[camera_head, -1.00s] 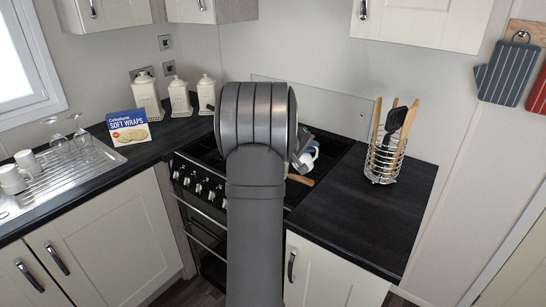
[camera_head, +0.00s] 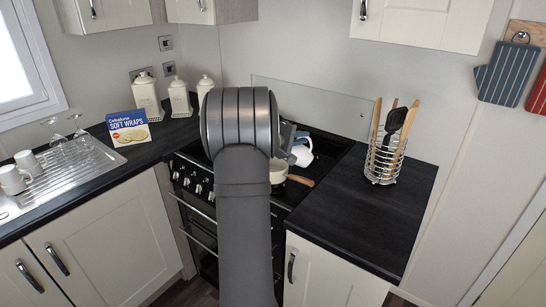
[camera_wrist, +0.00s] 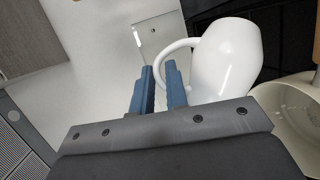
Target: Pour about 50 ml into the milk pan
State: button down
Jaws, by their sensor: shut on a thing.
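My gripper (camera_wrist: 163,82) has two blue fingers closed on the handle of a white jug (camera_wrist: 228,57). The jug also shows in the head view (camera_head: 303,153), just right of my arm and above the hob. No liquid is visible, and I cannot tell how far the jug is tilted. The cream milk pan (camera_head: 278,172) sits on the hob, partly hidden by my arm, with its wooden handle pointing right toward the worktop. In the wrist view the pan (camera_wrist: 290,112) is at the right edge, below and beside the jug.
The black hob (camera_head: 325,145) has a glass splashback behind it. A wire utensil holder (camera_head: 384,162) stands on the dark worktop to the right, which is otherwise clear. Canisters (camera_head: 179,98) and a soft wraps box (camera_head: 129,128) stand to the left.

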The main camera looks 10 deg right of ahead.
aim_at(308, 153)
jog(key=shift+w+a+r+n+t+h+b, duration=0.2)
jog(key=shift+w+a+r+n+h+b, duration=0.05)
jog(key=shift+a+r+n+h, duration=0.25)
jog(key=shift+w+a+r+n+t+h+b, duration=0.2)
jog(key=shift+a+r+n+h, duration=0.2)
jog(key=shift+a+n+h, duration=0.15)
dwell(2.5)
jog(key=shift+s+d+f+m, duration=0.1)
jog(key=shift+s+d+m, duration=0.05)
jog(key=shift+d+m, duration=0.15)
jog(key=d+f+m+y, duration=0.1)
jog(key=s+d+f+m+y, duration=0.1)
jog(key=shift+d+g+y, duration=0.15)
jog(key=shift+g+y, duration=0.2)
jog(key=shift+g, duration=0.05)
jog(key=shift+f+m, duration=0.25)
jog(key=shift+s+d+f+m+y, duration=0.3)
jog(key=shift+d+f+m+y, duration=0.2)
jog(key=shift+d+f+y, duration=0.2)
jog(key=shift+d, duration=0.1)
dwell(0.7)
jog(key=s+d+f+m+t+y+p, duration=0.1)
jog(key=s+d+f+m+y, duration=0.1)
jog(key=d+f+m+y, duration=0.2)
jog(key=shift+s+d+f+y, duration=0.4)
jog(key=shift+d+f+y, duration=0.2)
jog(key=shift+d+f, duration=0.5)
